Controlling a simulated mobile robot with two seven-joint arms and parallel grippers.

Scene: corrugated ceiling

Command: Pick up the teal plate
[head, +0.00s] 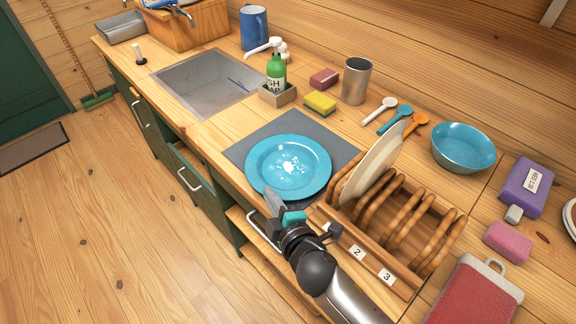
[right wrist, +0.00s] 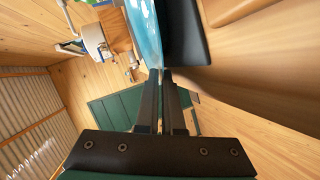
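The teal plate (head: 288,167) lies face up over a grey mat (head: 240,150) on the wooden counter, with pale suds-like spots in its middle. My right gripper (head: 281,205) is at the plate's near rim, coming in from the front edge of the counter. In the right wrist view the plate's edge (right wrist: 146,30) runs down to the tips of my right fingers (right wrist: 160,73), which sit close together with the rim between them. The fingers look shut on the rim. My left gripper is not in view.
A wooden rack (head: 400,225) holding a cream plate (head: 372,163) stands close right of the plate. A sink (head: 208,83) is behind left. A green soap bottle (head: 276,75), yellow sponge (head: 320,104), metal cup (head: 356,81) and blue bowl (head: 463,147) stand around the mat.

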